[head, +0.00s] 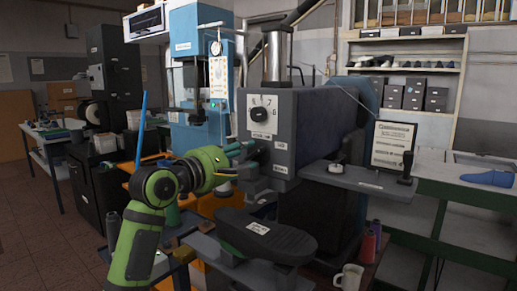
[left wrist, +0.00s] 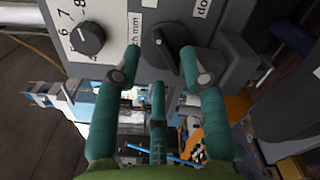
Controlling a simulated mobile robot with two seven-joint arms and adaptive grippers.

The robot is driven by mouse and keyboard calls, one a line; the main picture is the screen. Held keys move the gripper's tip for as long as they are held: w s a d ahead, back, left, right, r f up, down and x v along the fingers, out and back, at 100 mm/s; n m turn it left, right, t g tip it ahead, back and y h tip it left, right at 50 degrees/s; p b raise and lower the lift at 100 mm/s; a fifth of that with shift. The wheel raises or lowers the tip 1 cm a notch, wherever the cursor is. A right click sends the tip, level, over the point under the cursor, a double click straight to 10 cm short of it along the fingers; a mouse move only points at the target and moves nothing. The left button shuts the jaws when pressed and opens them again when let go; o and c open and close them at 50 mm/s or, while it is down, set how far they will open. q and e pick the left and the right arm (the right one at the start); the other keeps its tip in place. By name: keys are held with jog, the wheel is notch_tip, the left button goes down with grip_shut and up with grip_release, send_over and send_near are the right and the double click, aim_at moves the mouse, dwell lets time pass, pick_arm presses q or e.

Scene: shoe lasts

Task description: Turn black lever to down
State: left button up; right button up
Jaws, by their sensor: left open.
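The black lever (left wrist: 166,50) is a short handle on the grey machine's front (head: 290,130). In the left wrist view it points toward the picture's bottom, slightly right, between the fingertips of my left gripper (left wrist: 160,64). A label ending in "mm" lies left of it, and a partly cut-off label starting "do" lies upper right. In the head view my left gripper (head: 248,149) is at the machine's front, below the dial (head: 260,114), and I cannot make out the lever there. The teal fingers are open on both sides of the lever; contact cannot be told. My right gripper is out of view.
A dark shoe-shaped piece (head: 265,234) sits below my left gripper. A blue machine (head: 200,60) stands behind.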

aim_at(255, 154)
pick_arm(q)
jog(key=p+x, duration=0.1)
jog(key=x, duration=0.2)
jog(key=shift+w+d+r, duration=0.1)
jog(key=shift+w, duration=0.05)
jog(key=shift+w+d, duration=0.2)
jog(key=shift+w, duration=0.1)
jog(key=shift+w+d, duration=0.15)
jog(key=shift+w, duration=0.05)
grip_shut()
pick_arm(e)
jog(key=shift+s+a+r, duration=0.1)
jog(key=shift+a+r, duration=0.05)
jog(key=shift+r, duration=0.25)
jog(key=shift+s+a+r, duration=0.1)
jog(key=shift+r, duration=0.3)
